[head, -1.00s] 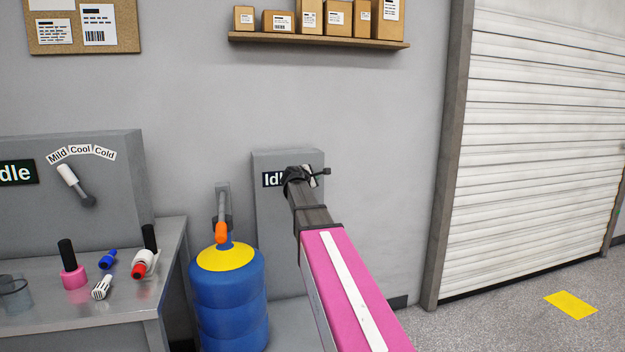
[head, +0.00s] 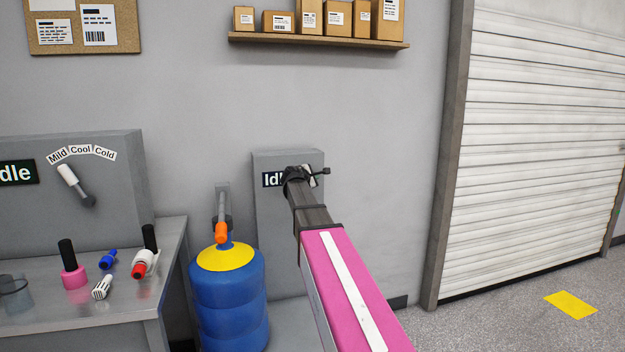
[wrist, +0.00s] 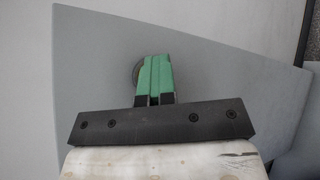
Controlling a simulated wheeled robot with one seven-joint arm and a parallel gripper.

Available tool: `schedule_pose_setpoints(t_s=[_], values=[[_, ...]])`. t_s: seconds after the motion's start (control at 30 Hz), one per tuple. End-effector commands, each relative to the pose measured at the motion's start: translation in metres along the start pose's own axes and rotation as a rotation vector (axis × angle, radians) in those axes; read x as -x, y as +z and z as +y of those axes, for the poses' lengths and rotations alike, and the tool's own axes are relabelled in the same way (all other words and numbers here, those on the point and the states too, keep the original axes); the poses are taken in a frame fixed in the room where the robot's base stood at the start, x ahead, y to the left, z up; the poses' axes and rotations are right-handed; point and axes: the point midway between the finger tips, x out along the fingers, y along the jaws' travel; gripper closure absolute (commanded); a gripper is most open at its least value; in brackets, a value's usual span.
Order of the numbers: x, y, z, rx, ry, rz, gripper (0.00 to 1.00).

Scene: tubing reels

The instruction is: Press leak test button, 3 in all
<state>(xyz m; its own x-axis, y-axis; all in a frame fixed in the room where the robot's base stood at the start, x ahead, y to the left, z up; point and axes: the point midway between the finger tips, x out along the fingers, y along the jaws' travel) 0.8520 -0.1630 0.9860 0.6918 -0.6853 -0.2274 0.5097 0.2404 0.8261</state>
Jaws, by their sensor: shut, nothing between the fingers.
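A grey upright panel (head: 275,222) with a dark "Idle" sign (head: 270,180) stands against the wall, and the sign is partly covered by my arm. My gripper (wrist: 155,60) has green fingers and is shut with nothing between them. In the wrist view its fingertips point at the grey panel face (wrist: 85,70). A round grey disc, possibly the button (wrist: 136,73), shows only as an edge at the left of the fingers; the rest is hidden behind them. I cannot tell whether the fingertips touch it. In the head view my arm hides the fingertips and the button.
A blue tank (head: 229,300) with a yellow top and orange nozzle stands left of the panel. A metal bench (head: 95,312) with small fittings and a lever box (head: 110,190) is further left. A roller shutter (head: 545,130) is at the right.

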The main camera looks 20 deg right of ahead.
Motion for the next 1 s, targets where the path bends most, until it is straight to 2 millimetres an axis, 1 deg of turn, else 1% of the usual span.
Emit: schedule_pose_setpoints(t_s=[0.03, 0.3, 0.7, 1.0], values=[[-0.004, -0.004, 0.005, -0.001, 0.008, 0.006, 1.00], [-0.003, -0.004, 0.005, -0.001, 0.008, 0.007, 1.00], [0.011, 0.006, -0.006, -0.001, 0.006, 0.005, 1.00], [0.013, 0.008, -0.008, 0.000, 0.004, 0.003, 1.00]])
